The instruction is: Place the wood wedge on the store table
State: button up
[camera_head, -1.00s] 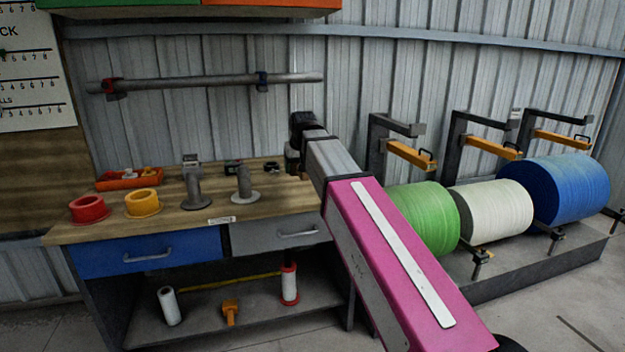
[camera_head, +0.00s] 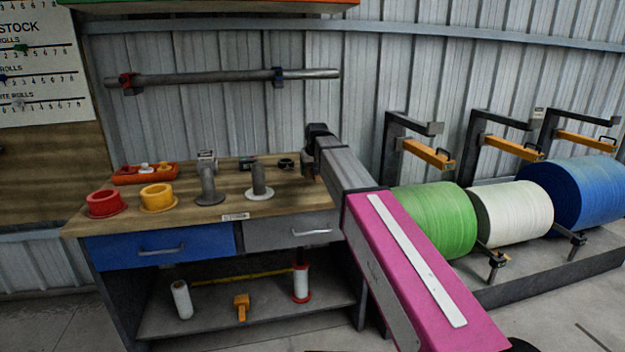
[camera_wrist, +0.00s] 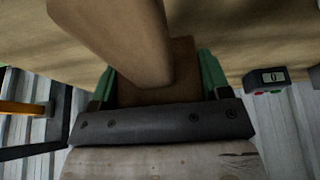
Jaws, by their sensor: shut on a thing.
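In the wrist view, my gripper (camera_wrist: 158,76) has its green fingers shut on the wood wedge (camera_wrist: 120,40). The wedge is a plain brown block, and its near part covers much of the view between the fingers. The store table (camera_head: 295,198) is a wood-topped bench with a blue and a grey drawer. Its top (camera_wrist: 235,45) also shows behind the wedge in the wrist view. In the head view my arm reaches to the table's right back end, and the fingers and wedge are hidden. I cannot tell whether the wedge touches the top.
On the table stand a red ring (camera_head: 106,203), a yellow ring (camera_head: 158,197), two grey posts (camera_head: 209,185), an orange tray (camera_head: 130,178) and a small digital meter (camera_wrist: 265,80). Green (camera_head: 435,215), white (camera_head: 515,210) and blue (camera_head: 575,190) rolls lie to the right. The table's front middle is fairly clear.

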jog(key=shift+f, duration=1.85)
jog(key=shift+f, duration=0.15)
jog(key=o, duration=1.1)
jog(key=shift+c, duration=0.2)
jog(key=v, duration=1.2)
